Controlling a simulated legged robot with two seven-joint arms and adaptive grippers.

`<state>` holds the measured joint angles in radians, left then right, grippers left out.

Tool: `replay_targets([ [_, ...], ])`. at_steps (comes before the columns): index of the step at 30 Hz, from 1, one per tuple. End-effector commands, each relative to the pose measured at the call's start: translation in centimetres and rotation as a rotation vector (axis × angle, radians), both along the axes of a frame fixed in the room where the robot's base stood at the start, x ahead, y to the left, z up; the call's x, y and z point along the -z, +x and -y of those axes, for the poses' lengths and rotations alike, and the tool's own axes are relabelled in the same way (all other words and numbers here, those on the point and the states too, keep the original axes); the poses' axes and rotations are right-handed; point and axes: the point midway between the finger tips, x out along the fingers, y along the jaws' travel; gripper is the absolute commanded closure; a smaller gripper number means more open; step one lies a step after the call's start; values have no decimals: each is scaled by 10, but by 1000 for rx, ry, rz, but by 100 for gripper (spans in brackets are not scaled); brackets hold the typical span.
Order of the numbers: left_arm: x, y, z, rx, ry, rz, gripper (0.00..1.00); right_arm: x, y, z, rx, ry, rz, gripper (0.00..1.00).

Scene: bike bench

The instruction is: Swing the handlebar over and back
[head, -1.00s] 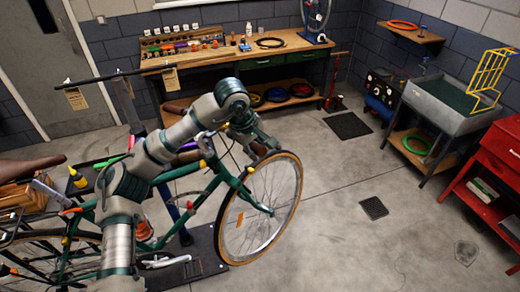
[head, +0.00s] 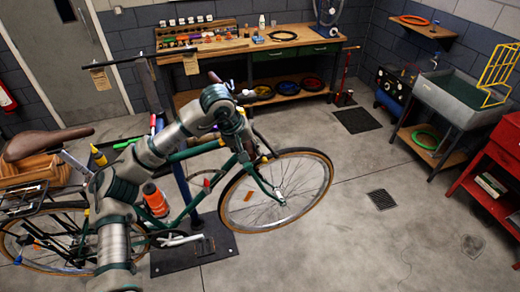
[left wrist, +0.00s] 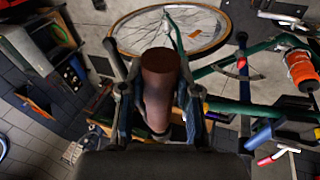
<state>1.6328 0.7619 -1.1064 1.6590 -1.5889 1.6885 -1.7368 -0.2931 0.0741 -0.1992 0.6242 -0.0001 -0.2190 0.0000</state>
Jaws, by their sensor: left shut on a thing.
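The green bicycle (head: 186,212) stands on a repair stand in the head view, its front wheel (head: 318,190) pointing right. My left gripper (head: 247,148) is at the front of the bike, above the wheel. In the left wrist view my left gripper (left wrist: 158,105) is shut around a brown handlebar grip (left wrist: 160,65), whose end sticks out between the fingers. Another brown grip end (head: 214,77) shows beyond my arm in the head view. My arm hides most of the handlebar. My right gripper is not in view.
A wooden workbench (head: 290,42) with tools stands at the back. A sink (head: 450,95) and red cabinet (head: 490,165) are at the right.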

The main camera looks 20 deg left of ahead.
Motion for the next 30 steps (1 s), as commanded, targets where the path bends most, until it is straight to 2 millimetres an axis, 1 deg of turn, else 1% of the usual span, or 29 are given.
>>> replay_targets([
  [1, 0, 0, -7, 1, 5, 13, 100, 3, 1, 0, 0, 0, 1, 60],
  [4, 0, -2, -10, 17, 7, 19, 100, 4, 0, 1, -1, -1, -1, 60],
  [12, -1, -4, -12, 24, 7, 22, 100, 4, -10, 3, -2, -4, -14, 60],
  [16, -1, -4, -12, 23, 7, 22, 100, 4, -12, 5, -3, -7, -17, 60],
  [17, -1, -4, -12, 23, 6, 23, 66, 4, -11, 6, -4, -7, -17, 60],
  [18, -1, -4, -12, 23, 6, 23, 56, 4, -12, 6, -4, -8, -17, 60],
  [20, -1, -4, -11, 24, 6, 21, 42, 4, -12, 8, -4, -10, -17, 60],
  [26, 0, -6, -5, 30, 10, 19, 42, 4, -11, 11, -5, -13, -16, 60],
  [30, -3, -7, -2, 32, 11, 19, 42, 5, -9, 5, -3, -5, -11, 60],
])
